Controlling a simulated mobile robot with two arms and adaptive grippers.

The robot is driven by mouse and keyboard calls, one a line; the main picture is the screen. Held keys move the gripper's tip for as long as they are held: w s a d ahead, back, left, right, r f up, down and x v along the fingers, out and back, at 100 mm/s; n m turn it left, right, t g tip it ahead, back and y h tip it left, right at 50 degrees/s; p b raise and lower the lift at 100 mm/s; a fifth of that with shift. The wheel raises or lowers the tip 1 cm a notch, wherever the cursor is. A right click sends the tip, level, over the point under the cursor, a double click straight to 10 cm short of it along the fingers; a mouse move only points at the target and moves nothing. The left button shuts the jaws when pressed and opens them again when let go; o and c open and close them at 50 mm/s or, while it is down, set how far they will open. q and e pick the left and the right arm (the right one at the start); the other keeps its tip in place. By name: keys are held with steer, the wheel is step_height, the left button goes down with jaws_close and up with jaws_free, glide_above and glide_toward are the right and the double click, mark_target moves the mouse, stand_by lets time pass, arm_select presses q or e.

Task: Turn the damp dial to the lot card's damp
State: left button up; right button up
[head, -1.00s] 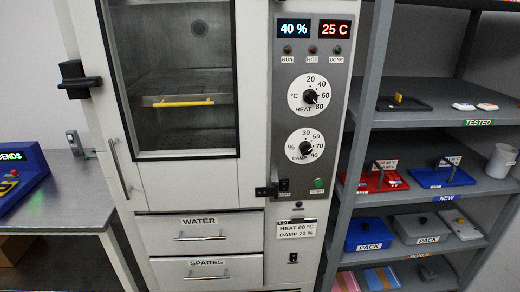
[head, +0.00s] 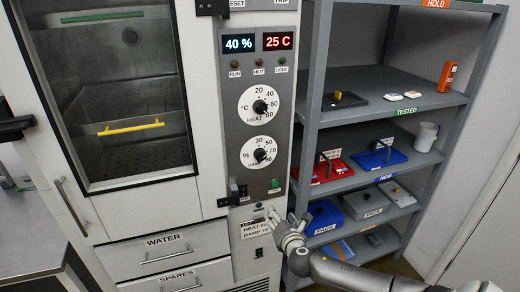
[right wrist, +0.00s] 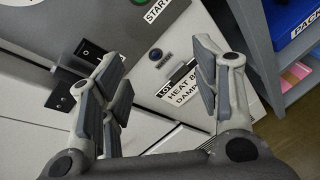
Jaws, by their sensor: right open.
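The damp dial (head: 259,155) is a white round dial with a black knob on the cabinet's grey panel, below the heat dial (head: 260,105). I cannot read its pointer's exact setting. The lot card (head: 249,231) is below the panel, partly covered by my right gripper; it also shows between the fingers in the right wrist view (right wrist: 181,88). The earlier head frame reads HEAT 80 °C, DAMP 70 %. My right gripper (head: 287,220) is open and empty, in front of the card and below the damp dial. My left gripper is out of view.
A black latch or switch (head: 235,194) and a green start button (head: 275,184) sit just below the damp dial. The displays (head: 258,43) read 40 % and 25 C. Grey shelves (head: 345,112) with trays and boxes stand close on the right. The front of the dials is clear.

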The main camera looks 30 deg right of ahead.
mark_target(262, 159)
step_height(262, 159, up, 16)
steer(key=w+a+r+n+t+p, duration=0.1)
steer(key=w+a+n+t, duration=0.1)
steer(key=n+t, duration=0.25)
steer(key=shift+n+g, duration=0.25)
steer(key=shift+g, duration=0.1)
steer(key=p+x, duration=0.2)
steer(key=x, duration=0.6)
steer(key=shift+w+a+f, duration=0.1)
steer(key=shift+w+f, duration=0.05)
steer(key=shift+w, duration=0.1)
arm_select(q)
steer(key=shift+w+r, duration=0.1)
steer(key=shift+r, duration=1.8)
arm_select(e)
steer(key=shift+x, duration=0.95)
steer(key=shift+f, duration=0.1)
steer(key=c, duration=1)
steer(key=shift+c, duration=0.2)
